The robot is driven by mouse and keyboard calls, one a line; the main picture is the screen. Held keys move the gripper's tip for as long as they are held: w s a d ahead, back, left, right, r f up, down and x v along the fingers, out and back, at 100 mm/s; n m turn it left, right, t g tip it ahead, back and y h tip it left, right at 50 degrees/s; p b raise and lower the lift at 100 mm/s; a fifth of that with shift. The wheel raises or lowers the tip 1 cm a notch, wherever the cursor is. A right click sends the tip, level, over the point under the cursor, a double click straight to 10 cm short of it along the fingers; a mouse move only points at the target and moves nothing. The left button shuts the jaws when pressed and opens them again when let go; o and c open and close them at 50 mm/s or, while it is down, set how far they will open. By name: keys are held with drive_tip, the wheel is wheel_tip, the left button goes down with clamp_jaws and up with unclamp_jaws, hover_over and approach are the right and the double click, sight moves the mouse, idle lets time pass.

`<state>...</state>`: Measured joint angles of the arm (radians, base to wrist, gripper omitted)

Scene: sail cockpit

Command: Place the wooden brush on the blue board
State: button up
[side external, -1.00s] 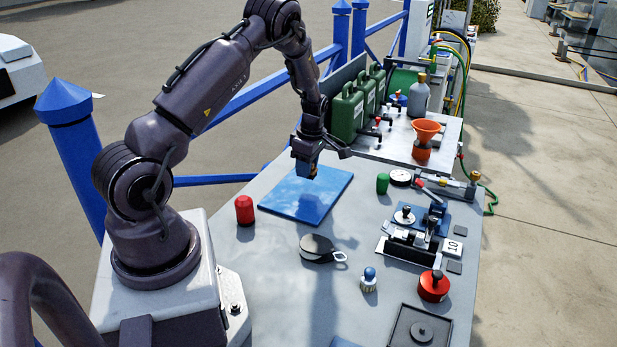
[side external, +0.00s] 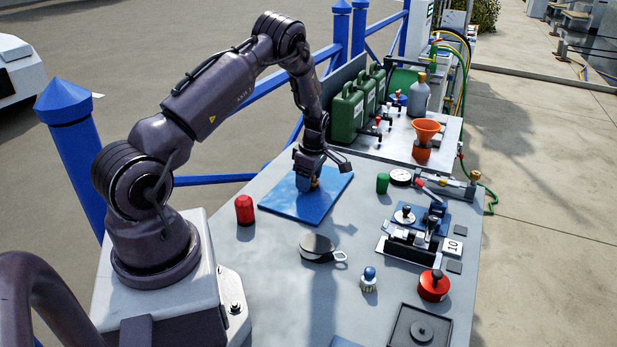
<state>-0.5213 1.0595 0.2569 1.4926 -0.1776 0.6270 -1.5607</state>
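The blue board (side external: 285,206) lies flat on the grey table, just past the red cylinder. My gripper (side external: 313,184) points down, low over the right part of the board. A small brown and yellow piece, apparently the wooden brush (side external: 315,183), shows between its fingers. Most of the brush is hidden by the gripper. Its lower end is at or very near the board; I cannot tell whether it touches. The fingers appear shut on the brush.
A red cylinder (side external: 244,209) stands left of the board. A black pulley block (side external: 317,248) lies in front. A green cylinder (side external: 382,183) and a gauge (side external: 400,176) stand to the right. Green canisters (side external: 347,112) stand behind. The board's left part is clear.

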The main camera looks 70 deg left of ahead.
drive_tip(key=w+d+r+m+t, duration=0.15)
drive_tip(key=d+r, duration=0.25)
drive_tip(key=r, duration=0.6)
drive_tip(key=w+d+r+m, duration=0.1)
drive_tip(key=d+r+m, duration=0.25)
drive_tip(key=r, duration=0.75)
drive_tip(key=s+d+r+m+t, duration=0.2)
drive_tip(key=s+d+r+m, duration=0.2)
drive_tip(key=d+r+m, duration=0.65)
drive_tip(key=s+d+r+m+t+h, duration=0.1)
drive_tip(key=s+d+m+t, duration=0.2)
drive_tip(key=s+d+m, duration=0.8)
drive_tip(key=shift+s+d+r, duration=0.35)
drive_tip(key=shift+s+d, duration=0.75)
drive_tip(key=shift+d, duration=0.15)
